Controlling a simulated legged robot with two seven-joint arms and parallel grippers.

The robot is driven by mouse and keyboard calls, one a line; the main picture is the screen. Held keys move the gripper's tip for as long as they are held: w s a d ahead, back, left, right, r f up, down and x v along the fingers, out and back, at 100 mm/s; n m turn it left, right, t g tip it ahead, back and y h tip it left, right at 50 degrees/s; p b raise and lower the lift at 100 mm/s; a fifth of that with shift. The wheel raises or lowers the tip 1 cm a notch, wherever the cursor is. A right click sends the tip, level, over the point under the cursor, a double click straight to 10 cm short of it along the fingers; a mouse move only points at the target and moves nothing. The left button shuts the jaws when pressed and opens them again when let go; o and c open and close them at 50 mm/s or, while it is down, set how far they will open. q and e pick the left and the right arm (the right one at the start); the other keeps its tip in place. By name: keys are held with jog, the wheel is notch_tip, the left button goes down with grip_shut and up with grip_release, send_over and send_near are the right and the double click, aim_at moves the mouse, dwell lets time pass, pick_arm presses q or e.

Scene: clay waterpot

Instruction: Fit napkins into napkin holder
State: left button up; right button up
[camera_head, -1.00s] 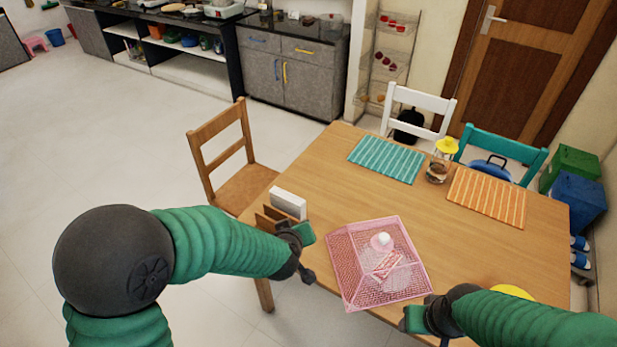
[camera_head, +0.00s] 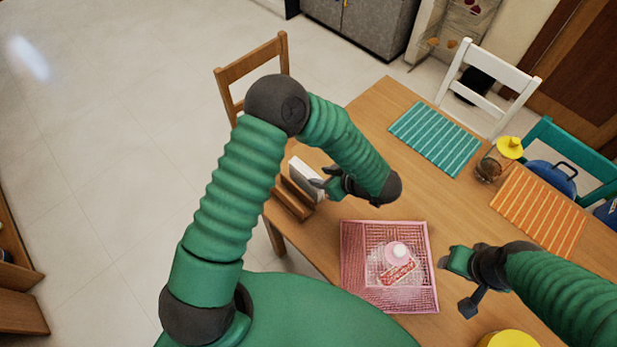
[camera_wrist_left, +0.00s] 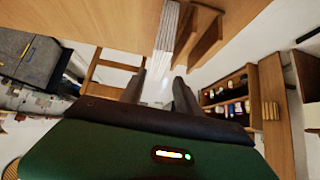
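The white napkin stack (camera_head: 304,177) stands on edge at the near left side of the wooden table. The brown wooden napkin holder (camera_head: 292,201) stands close beside it, on its left. In the left wrist view the napkins (camera_wrist_left: 167,30) show as a thin white stack beside the holder's brown panels (camera_wrist_left: 207,40). My left gripper (camera_head: 321,180) is at the napkins; its two dark fingers (camera_wrist_left: 160,75) are apart, with the stack's end in line with the gap. I cannot tell whether they touch it.
A pink mesh basket (camera_head: 351,285) holds a white-capped item and a red packet. Teal (camera_head: 434,139) and orange (camera_head: 538,212) placemats and a yellow-lidded jar (camera_head: 497,158) lie farther back. A wooden chair (camera_head: 250,68) stands at the table's left. Bare table lies between basket and placemats.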

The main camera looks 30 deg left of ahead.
aim_at(310, 174)
pick_arm(q)
jog(key=x, duration=0.9)
jog(key=shift+w+f, duration=0.3)
jog(key=shift+f, duration=0.1)
grip_shut()
